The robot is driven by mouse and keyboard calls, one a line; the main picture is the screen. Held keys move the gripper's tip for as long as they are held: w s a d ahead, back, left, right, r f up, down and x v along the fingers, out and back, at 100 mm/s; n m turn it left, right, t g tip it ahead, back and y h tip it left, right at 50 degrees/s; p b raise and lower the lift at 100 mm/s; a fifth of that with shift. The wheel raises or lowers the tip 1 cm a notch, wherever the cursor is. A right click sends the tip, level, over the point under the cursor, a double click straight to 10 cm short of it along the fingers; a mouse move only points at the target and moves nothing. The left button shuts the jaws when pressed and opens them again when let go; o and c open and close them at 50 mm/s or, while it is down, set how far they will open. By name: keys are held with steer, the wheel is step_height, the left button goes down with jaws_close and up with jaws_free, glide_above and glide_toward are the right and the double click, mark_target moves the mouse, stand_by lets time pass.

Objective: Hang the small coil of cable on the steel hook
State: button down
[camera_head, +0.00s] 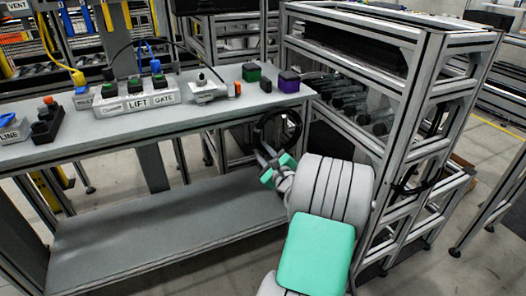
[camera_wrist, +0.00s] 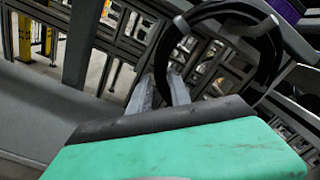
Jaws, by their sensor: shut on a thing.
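A black ring-shaped coil of cable (camera_head: 297,120) stands roughly upright at the right end of the workbench, near its front corner. My gripper (camera_head: 268,160) is just below it, with its fingers shut on the coil's lower left side. In the wrist view the coil (camera_wrist: 272,55) rises beyond my two grey fingers (camera_wrist: 162,90), with its open middle facing the camera. Light grey curved pieces cross the coil at its upper left and right; I cannot tell whether they are ties or something behind. I cannot make out the steel hook for certain.
The workbench (camera_head: 70,145) holds a LIFT GATE block (camera_head: 137,104), a grey connector box (camera_head: 205,91), and green (camera_head: 251,72) and purple (camera_head: 289,81) blocks. An aluminium-framed rack (camera_head: 345,125) stands close on the right, with a dark looped item (camera_head: 408,184) on its post. The lower shelf (camera_head: 150,225) is bare.

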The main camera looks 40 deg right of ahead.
steer(key=shift+s+a+f, duration=0.1)
steer(key=shift+f, duration=0.25)
stand_by(0.8)
steer(key=c, duration=1.1)
jaws_free()
steer(key=shift+r, duration=0.15)
steer(key=p+v, duration=0.1)
steer(key=v, duration=0.6)
steer(key=shift+s+a, duration=0.15)
steer(key=shift+s, duration=0.2)
